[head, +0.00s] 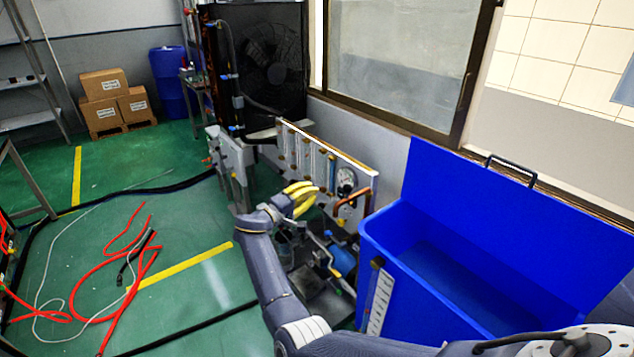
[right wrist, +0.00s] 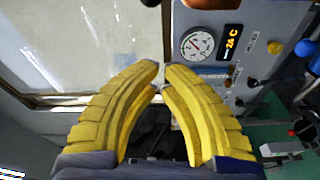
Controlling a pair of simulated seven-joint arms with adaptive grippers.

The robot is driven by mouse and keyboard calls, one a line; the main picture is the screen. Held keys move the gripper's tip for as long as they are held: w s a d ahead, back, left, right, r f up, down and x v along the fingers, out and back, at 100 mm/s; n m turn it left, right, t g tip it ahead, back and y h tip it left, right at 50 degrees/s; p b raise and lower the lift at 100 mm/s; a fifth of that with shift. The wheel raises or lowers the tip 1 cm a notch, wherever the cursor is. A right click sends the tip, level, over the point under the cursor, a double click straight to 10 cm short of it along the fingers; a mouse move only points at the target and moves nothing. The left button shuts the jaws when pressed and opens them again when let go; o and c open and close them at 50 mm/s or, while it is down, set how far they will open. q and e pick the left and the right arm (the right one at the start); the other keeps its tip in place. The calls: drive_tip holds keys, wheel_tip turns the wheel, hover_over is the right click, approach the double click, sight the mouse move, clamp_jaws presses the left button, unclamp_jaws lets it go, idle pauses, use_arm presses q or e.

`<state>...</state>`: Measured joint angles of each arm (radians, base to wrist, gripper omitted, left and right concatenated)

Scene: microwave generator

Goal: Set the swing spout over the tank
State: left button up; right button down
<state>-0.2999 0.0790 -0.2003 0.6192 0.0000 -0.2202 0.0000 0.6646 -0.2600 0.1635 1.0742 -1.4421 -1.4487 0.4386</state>
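The blue tank (head: 395,235) stands open on the right in the head view. An orange-brown bent pipe (head: 352,196), which looks like the swing spout, sits at the near end of the upright panel, left of the tank and apart from its opening. An orange piece also shows at the top edge of the right wrist view (right wrist: 205,3). My right gripper (head: 311,198), with yellow curved fingers, is left of the pipe and apart from it. In the right wrist view its fingertips (right wrist: 162,70) are close together with a narrow gap, nothing visibly held. My left gripper is not in view.
The panel (head: 310,150) carries a gauge (head: 346,181) and pipes. A metal frame with a blue motor-like part (head: 341,262) stands below. The tank's raised blue lid (head: 470,195) leans by the window wall. Red hoses (head: 100,265) lie on the green floor.

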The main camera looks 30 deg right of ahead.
sight(354, 195)
drive_tip(key=shift+a+r+m, duration=0.2)
drive_tip(key=shift+r+m, duration=0.1)
drive_tip(key=shift+r, duration=0.65)
drive_tip(key=shift+d, duration=0.1)
drive_tip(key=d, duration=0.9)
drive_tip(key=shift+s, duration=0.4)
drive_tip(key=shift+s+d+f, duration=0.1)
drive_tip(key=shift+s+d, duration=0.05)
drive_tip(key=shift+s+t, duration=0.2)
drive_tip(key=shift+t, duration=0.2)
